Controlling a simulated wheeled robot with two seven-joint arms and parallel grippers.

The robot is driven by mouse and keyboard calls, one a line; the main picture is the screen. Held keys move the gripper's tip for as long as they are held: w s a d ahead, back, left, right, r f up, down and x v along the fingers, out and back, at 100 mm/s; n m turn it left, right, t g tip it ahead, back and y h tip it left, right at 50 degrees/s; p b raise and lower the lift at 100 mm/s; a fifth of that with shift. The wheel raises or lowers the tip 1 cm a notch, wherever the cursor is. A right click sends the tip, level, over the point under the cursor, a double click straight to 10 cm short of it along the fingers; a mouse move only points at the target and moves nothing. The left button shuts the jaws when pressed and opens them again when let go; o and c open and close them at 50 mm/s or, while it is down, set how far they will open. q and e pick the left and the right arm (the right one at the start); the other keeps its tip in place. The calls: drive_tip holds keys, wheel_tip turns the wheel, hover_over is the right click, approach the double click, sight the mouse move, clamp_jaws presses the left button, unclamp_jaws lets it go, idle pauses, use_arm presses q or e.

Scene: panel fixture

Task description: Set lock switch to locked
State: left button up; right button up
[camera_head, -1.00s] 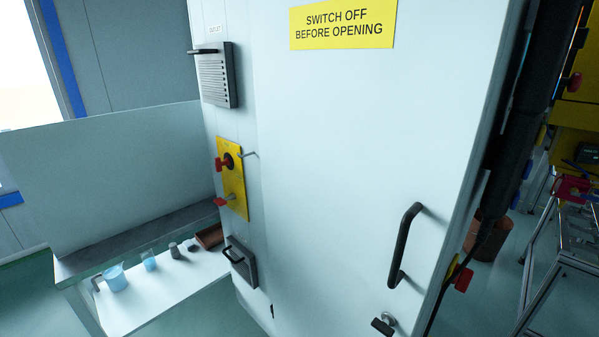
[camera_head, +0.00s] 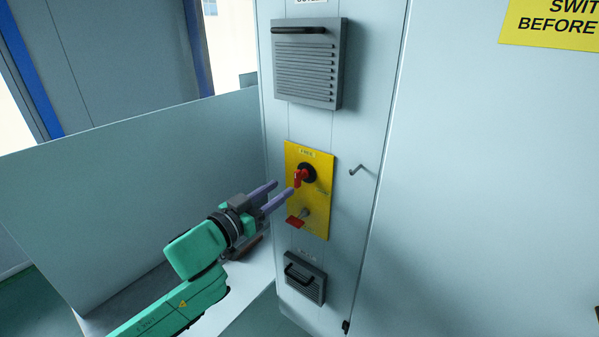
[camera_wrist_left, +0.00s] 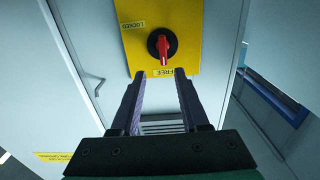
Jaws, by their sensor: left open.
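The lock switch (camera_head: 301,177) is a red handle on a black round base on a yellow plate (camera_head: 318,222), fixed to the pale cabinet front. In the left wrist view the red handle (camera_wrist_left: 163,48) points toward the FREE label (camera_wrist_left: 168,73); the LOCKED label (camera_wrist_left: 133,25) sits to one side. My left gripper (camera_head: 283,188) is open and empty, its fingers just left of the switch. In the wrist view my left gripper (camera_wrist_left: 157,73) has its fingertips near the plate's edge, with the handle beyond them, not between them. My right gripper is not in view.
A red tag (camera_head: 295,221) with a metal piece is below the switch. Vents with black handles sit above (camera_head: 305,70) and below (camera_head: 303,278). A pale panel (camera_head: 130,170) stands left of the cabinet.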

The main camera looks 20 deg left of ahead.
sight(295, 176)
use_arm(q)
drive_tip(key=x, duration=0.2)
drive_tip(key=p+x, duration=0.1)
drive_tip(key=x, duration=0.2)
drive_tip(key=p+x, duration=0.1)
drive_tip(key=x, duration=0.2)
drive_tip(key=shift+w+a+f, duration=0.1)
drive_tip(key=shift+w+a, duration=0.2)
drive_tip(key=shift+w, duration=0.05)
drive_tip(key=shift+w+d, duration=0.15)
drive_tip(key=shift+d, duration=0.05)
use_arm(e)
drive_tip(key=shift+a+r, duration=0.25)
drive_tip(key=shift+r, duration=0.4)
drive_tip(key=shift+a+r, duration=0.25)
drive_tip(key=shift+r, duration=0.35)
use_arm(q)
drive_tip(key=shift+a, duration=0.1)
clamp_jaws()
